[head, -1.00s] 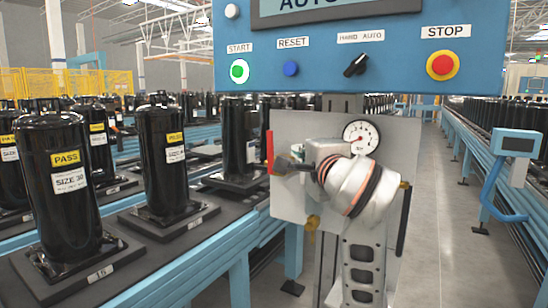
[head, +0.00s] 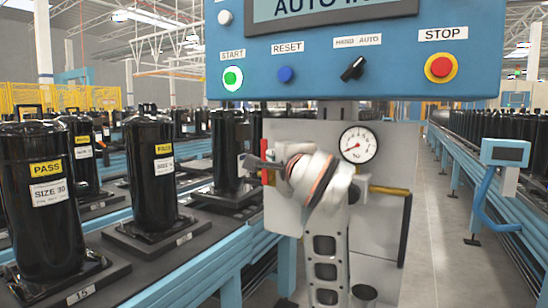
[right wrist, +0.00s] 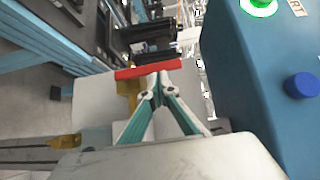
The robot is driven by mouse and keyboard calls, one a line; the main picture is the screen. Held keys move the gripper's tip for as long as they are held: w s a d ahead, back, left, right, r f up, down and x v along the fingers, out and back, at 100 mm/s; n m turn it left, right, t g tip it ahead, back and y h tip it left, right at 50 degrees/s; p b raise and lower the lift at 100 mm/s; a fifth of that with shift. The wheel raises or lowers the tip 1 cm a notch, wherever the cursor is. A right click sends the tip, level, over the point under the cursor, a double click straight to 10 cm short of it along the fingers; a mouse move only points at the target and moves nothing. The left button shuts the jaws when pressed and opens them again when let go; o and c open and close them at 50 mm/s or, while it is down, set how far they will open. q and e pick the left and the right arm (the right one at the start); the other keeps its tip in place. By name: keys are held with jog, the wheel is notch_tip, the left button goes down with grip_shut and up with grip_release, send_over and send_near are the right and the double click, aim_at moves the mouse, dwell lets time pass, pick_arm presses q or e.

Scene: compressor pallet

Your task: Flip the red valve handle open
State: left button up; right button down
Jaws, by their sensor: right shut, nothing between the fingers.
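The red valve handle (head: 268,174) stands upright at the left edge of the grey plate, below the blue control box. My right gripper (head: 256,162) is in front of it and hides its middle. In the right wrist view the red handle (right wrist: 148,69) lies across the picture just beyond the tips of my right gripper (right wrist: 160,78). The fingers are shut with nothing between them. I cannot tell whether the tips touch the handle. A brass valve part (right wrist: 130,88) shows below the handle. My left gripper is out of view.
A blue control box (head: 330,85) with buttons hangs just above my right arm. Black compressors (head: 152,175) stand on the left conveyor. The right aisle floor is clear.

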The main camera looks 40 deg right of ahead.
pick_arm(q)
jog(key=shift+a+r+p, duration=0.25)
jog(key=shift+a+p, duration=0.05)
jog(key=shift+p, duration=0.9)
pick_arm(e)
jog(key=shift+w+a+r+n+g, duration=0.1)
jog(key=shift+w+r+n+g, duration=0.15)
jog(key=shift+r+n+g, duration=0.1)
pick_arm(q)
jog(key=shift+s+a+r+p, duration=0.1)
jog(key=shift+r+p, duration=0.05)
jog(key=shift+p, duration=0.2)
pick_arm(e)
jog(key=shift+r, duration=0.1)
pick_arm(q)
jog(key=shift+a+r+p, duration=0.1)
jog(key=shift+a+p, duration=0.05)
jog(key=shift+p, duration=0.2)
pick_arm(e)
jog(key=shift+w, duration=0.1)
